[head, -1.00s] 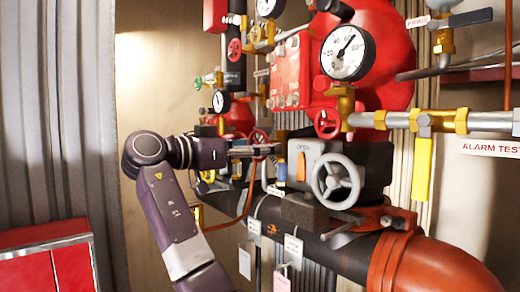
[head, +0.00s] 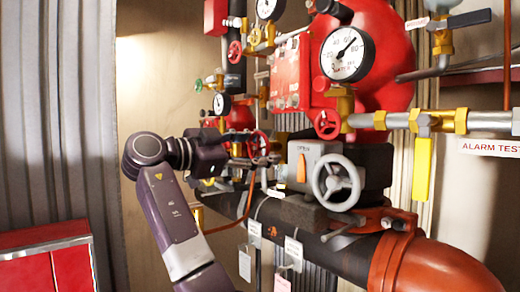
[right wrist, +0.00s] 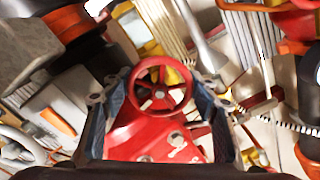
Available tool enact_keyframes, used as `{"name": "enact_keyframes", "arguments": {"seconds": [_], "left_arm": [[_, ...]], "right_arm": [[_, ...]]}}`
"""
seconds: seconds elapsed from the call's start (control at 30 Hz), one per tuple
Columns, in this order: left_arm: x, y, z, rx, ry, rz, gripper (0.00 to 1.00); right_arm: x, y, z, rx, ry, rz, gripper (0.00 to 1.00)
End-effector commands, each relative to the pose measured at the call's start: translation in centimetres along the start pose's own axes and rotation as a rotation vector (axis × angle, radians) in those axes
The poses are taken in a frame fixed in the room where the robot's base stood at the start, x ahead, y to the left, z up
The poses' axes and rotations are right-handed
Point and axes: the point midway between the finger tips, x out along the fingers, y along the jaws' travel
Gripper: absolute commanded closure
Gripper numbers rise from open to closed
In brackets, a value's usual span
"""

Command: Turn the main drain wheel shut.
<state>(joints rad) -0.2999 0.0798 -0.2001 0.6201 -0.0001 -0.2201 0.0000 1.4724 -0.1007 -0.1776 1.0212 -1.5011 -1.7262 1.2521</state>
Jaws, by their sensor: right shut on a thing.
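The main drain wheel appears to be the small red handwheel (head: 257,143) at the left of the pipework. In the right wrist view the red wheel (right wrist: 160,85) faces me between the two fingers, above a red body. My right gripper (head: 268,160) reaches it from the left in the head view and partly covers it. In the right wrist view the fingers of this gripper (right wrist: 160,98) stand on either side of the wheel, holding it; the exact contact on the rim is hard to see. My left gripper is out of view.
A grey handwheel (head: 338,182) on a grey box is close right of the gripper. Another red handwheel (head: 327,124), a gauge (head: 345,54) and a yellow lever (head: 422,168) are further right. Hanging tags (head: 293,253) are below. A red cabinet (head: 45,270) stands lower left.

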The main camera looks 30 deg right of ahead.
Motion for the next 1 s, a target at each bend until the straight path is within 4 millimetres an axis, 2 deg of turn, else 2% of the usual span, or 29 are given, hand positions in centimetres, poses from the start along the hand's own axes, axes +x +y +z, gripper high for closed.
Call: {"name": "enact_keyframes", "arguments": {"seconds": [0.03,0.33,0.37,0.53,0.83,1.0], "left_arm": [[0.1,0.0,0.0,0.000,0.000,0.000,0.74],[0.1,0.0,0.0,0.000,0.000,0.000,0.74],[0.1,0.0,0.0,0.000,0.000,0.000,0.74],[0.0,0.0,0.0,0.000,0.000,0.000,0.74],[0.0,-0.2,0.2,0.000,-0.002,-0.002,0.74],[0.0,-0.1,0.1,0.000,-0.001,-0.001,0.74]], "right_arm": [[0.0,0.2,0.5,-0.001,-0.008,0.006,0.70],[0.0,0.2,0.4,0.000,-0.007,0.006,0.70],[0.0,0.2,0.4,0.000,-0.007,0.006,0.45],[0.0,0.2,0.3,0.001,-0.005,0.005,0.28],[-0.2,0.1,0.1,0.002,-0.002,0.002,0.28],[-2.0,0.0,0.1,0.002,-0.002,-0.001,0.28]]}}
